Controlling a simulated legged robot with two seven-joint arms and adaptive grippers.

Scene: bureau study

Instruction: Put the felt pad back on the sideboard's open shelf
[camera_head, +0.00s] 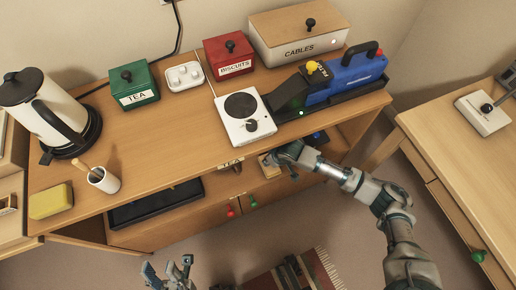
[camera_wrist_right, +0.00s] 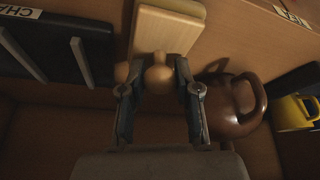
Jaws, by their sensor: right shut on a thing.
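The felt pad (camera_wrist_right: 170,30) looks like a tan block with a pale yellowish layer and a round wooden knob. My right gripper (camera_wrist_right: 158,85) is shut on the knob in the right wrist view. In the head view my right gripper (camera_head: 285,154) is at the front of the sideboard's (camera_head: 175,135) open shelf, below the top's edge. The pad (camera_head: 268,167) shows there as a small tan block, partly hidden by the gripper. I cannot tell if it touches the shelf floor. My left gripper (camera_head: 168,265) is open and empty, low in front of the sideboard.
On the shelf, a brown rounded vessel (camera_wrist_right: 235,108) and a yellow mug (camera_wrist_right: 294,112) are right of the gripper in the wrist view; a black rack (camera_wrist_right: 75,55) is left. A black tray (camera_head: 155,205) is on the shelf's left. A hotplate (camera_head: 243,115) stands above.

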